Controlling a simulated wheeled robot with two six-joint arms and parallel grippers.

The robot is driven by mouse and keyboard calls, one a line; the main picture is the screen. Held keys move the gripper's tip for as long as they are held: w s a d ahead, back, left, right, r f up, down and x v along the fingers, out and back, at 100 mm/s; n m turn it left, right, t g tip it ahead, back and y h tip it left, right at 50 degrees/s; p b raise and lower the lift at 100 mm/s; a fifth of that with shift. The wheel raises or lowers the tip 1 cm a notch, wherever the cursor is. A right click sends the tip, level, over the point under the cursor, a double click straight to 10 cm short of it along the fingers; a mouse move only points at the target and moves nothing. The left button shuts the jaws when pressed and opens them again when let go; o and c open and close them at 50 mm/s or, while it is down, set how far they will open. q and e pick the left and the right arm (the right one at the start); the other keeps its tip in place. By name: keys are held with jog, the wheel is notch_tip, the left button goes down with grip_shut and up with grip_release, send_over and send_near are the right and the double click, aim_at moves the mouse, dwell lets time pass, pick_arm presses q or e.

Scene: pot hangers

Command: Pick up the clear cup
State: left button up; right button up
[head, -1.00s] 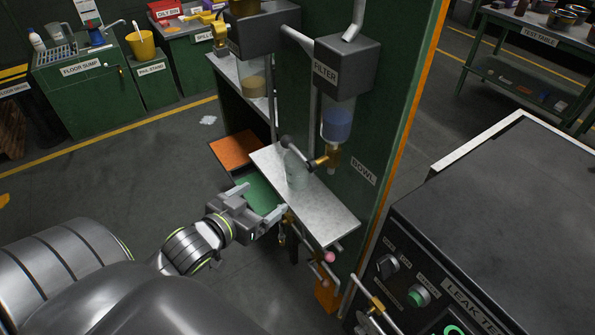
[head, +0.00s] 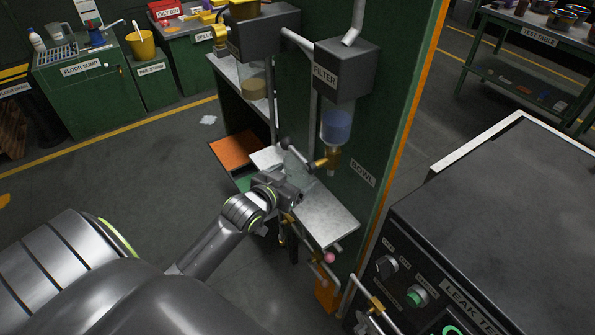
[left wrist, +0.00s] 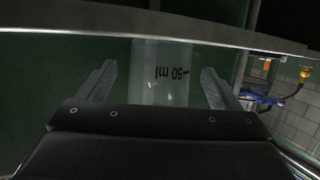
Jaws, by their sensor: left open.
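The clear cup (left wrist: 162,75) shows in the left wrist view, with an upside-down "50 ml" mark on its wall. It stands between the two spread fingers of my left gripper (left wrist: 158,80), with visible room on both sides. In the head view my left gripper (head: 289,188) is over the pale metal shelf (head: 328,220), below the filter's brass tap (head: 328,161), and hides most of the cup. The gripper is open and not closed on the cup. My right gripper is not in view.
The filter box (head: 343,70) with its blue-filled bowl (head: 337,124) hangs above the shelf. A grey-knobbed lever (head: 286,143) juts out close to my gripper. A green panel (head: 390,110) stands behind. The dark leak test machine (head: 500,220) is at the right.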

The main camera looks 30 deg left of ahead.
pick_arm(q)
jog(key=shift+x, duration=1.1)
jog(key=c, duration=1.1)
jog(key=shift+r, duration=0.15)
